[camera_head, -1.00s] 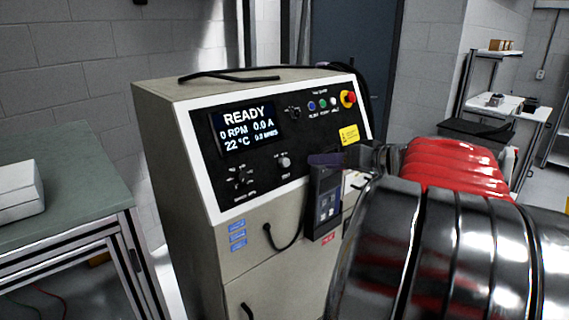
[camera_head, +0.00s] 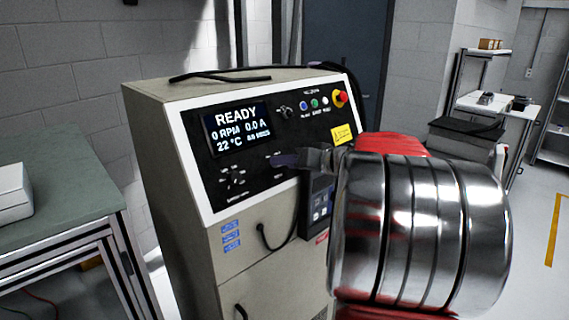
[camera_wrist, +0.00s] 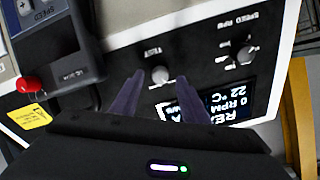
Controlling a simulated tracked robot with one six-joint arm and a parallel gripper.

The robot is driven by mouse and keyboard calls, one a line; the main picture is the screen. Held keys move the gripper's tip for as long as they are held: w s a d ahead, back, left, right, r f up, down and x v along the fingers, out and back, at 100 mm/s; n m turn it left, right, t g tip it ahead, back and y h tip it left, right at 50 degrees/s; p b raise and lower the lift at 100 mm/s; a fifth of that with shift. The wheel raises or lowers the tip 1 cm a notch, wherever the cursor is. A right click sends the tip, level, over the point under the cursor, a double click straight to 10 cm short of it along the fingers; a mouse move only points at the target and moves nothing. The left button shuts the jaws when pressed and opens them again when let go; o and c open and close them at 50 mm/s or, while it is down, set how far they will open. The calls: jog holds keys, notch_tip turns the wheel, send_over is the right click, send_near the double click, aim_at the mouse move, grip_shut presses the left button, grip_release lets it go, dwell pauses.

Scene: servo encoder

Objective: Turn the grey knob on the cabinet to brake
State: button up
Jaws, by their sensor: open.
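The grey knob (camera_wrist: 160,75) sits on the black sloped panel of the cabinet (camera_head: 172,190), under a label that appears to read TEST in the upside-down wrist view. In the head view my fingers cover it. My gripper (camera_wrist: 160,82) is open, and its two dark purple fingers lie on either side of the knob in the wrist view, with gaps showing between. I cannot tell how deep the tips reach. In the head view my gripper (camera_head: 284,160) is in front of the lower middle of the panel. The knob's setting marks are too small to read.
A dark handheld unit (camera_head: 320,205) hangs on the cabinet front beside my gripper. The display (camera_head: 236,128) reads READY and 0 RPM. Another knob (camera_head: 234,180) is left of my gripper. A red button (camera_head: 341,97) is at the upper right. A green-topped bench (camera_head: 60,185) stands left.

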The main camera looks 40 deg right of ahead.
jog(key=shift+x, duration=1)
jog(key=shift+c, duration=0.6)
